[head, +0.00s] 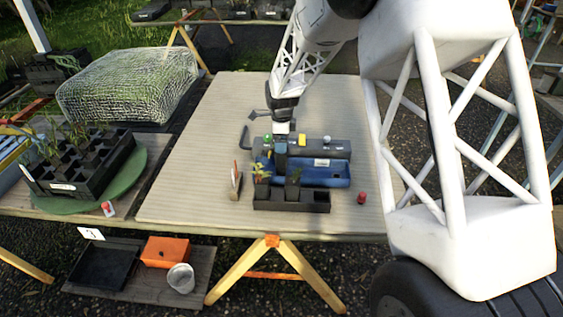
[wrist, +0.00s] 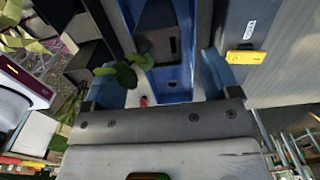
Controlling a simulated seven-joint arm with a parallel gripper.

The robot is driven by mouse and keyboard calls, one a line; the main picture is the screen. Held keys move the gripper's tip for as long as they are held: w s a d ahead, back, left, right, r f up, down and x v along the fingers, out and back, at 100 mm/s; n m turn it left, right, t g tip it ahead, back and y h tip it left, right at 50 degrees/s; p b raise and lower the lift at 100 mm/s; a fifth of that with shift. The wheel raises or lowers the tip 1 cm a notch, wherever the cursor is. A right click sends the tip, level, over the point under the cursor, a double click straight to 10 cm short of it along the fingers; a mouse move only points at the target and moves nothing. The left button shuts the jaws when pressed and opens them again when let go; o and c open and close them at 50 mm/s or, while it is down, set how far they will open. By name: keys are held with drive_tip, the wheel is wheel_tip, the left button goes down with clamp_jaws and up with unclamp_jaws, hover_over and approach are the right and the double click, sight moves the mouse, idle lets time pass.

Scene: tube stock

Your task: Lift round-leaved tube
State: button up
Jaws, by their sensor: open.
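My gripper (head: 281,158) points down over the near side of the blue tray (head: 335,181), behind the black rack (head: 292,204). In the wrist view its blue fingers stand apart, with my gripper (wrist: 160,82) open. Round green leaves (wrist: 126,74) show between the fingers, close to the left one. A dark square tube (wrist: 160,42) lies beyond them, over the blue tray (wrist: 178,82); I cannot tell for sure that the leaves grow from it. In the head view, two leafy plants (head: 262,174) (head: 294,177) stand at the rack; which is round-leaved is unclear.
A dark grey case with a yellow block (head: 302,140) stands behind the blue tray; the yellow block also shows in the wrist view (wrist: 246,57). A small red object (head: 361,198) sits right of the rack, an upright tag (head: 236,180) left. The table's left part (head: 190,180) is clear.

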sight(281, 157)
drive_tip(key=shift+f, duration=0.15)
drive_tip(key=shift+f, duration=1.2)
drive_tip(key=shift+f, duration=0.1)
drive_tip(key=shift+f, duration=2.5)
drive_tip(key=shift+c, duration=0.5)
drive_tip(key=c, duration=1)
drive_tip(key=shift+r, duration=0.15)
drive_tip(key=shift+r, duration=4.9)
